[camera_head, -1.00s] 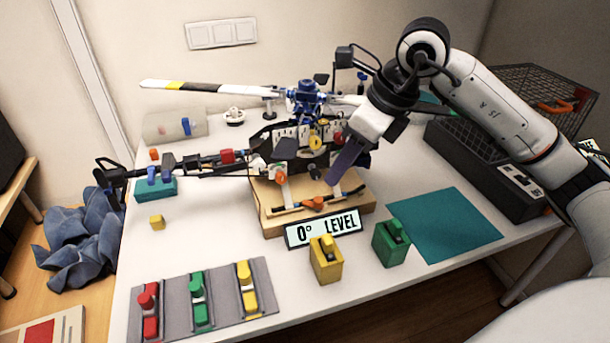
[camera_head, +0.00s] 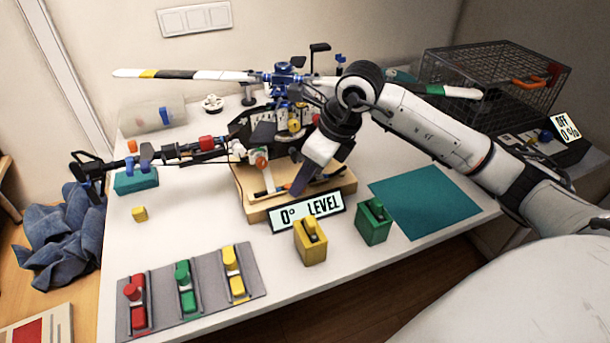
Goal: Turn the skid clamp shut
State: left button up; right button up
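The model helicopter (camera_head: 264,128) stands on a wooden block (camera_head: 252,215) with its skids on top. The orange skid clamp (camera_head: 286,187) is on the front of the block, by the near skid, mostly hidden behind my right gripper. My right gripper (camera_head: 297,188) points down, its dark fingers at the clamp; contact and finger gap cannot be made out. A sign reading "0° LEVEL" (camera_head: 328,203) leans at the block's front. My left gripper is not in view.
A yellow holder (camera_head: 310,250) and a green holder (camera_head: 373,224) stand in front. A grey tray (camera_head: 207,293) with red, green and yellow pieces lies front left. A teal mat (camera_head: 425,200) lies right. A wire cage (camera_head: 490,80) stands back right.

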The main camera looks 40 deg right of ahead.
grip_shut()
jog(key=shift+a+m+t+h+b, duration=0.15)
jog(key=shift+m+h+b, duration=0.3)
jog(key=shift+m, duration=0.95)
jog(key=shift+a+m+t+h+b, duration=0.15)
jog(key=shift+m+h, duration=0.5)
jog(key=shift+m, duration=0.75)
grip_release()
jog(key=v, duration=1)
jog(key=shift+r, duration=0.2)
